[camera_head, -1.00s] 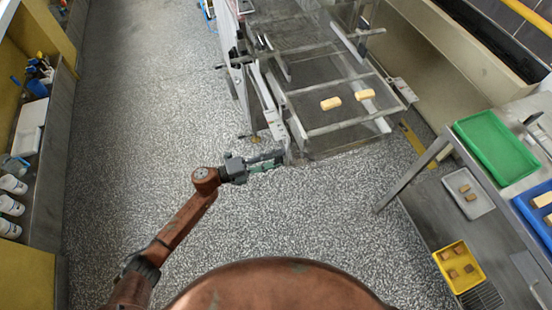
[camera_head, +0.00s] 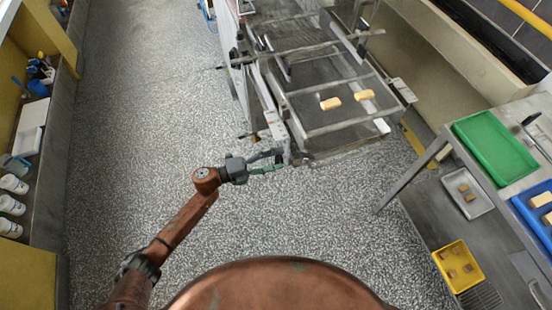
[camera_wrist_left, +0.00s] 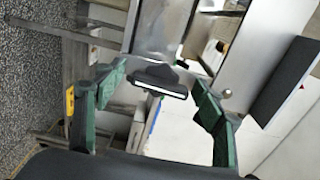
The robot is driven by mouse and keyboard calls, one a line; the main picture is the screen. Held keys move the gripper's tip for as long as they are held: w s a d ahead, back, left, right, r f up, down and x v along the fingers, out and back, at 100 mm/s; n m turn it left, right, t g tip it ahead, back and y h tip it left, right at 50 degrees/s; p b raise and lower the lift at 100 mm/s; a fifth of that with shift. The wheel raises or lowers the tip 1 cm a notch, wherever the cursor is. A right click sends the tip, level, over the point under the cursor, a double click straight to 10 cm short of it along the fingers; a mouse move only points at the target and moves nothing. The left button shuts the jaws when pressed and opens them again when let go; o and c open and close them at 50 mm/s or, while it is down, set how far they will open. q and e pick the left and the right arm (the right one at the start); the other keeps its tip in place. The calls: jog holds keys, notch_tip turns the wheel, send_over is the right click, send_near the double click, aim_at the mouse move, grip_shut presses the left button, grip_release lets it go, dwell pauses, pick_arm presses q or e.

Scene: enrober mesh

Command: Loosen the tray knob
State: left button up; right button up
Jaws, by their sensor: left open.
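The knob is a dark, flat bar-shaped handle (camera_wrist_left: 160,80) in the left wrist view. It sits between my left gripper's two green fingers, with a gap visible on each side. My left gripper (camera_wrist_left: 158,92) is open and holds nothing. In the head view my left gripper (camera_head: 276,161) reaches from the left to the front left corner of the enrober frame (camera_head: 298,150). The knob is too small and too close to the fingers to make out clearly there. My right gripper is not in view.
Two yellowish bars (camera_head: 331,103) lie on the enrober's mesh bed. The speckled floor (camera_head: 150,120) left of the machine is clear.

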pick_arm(q)
jog(key=shift+a, duration=0.1)
jog(key=v, duration=1.1)
jog(key=shift+a, duration=0.35)
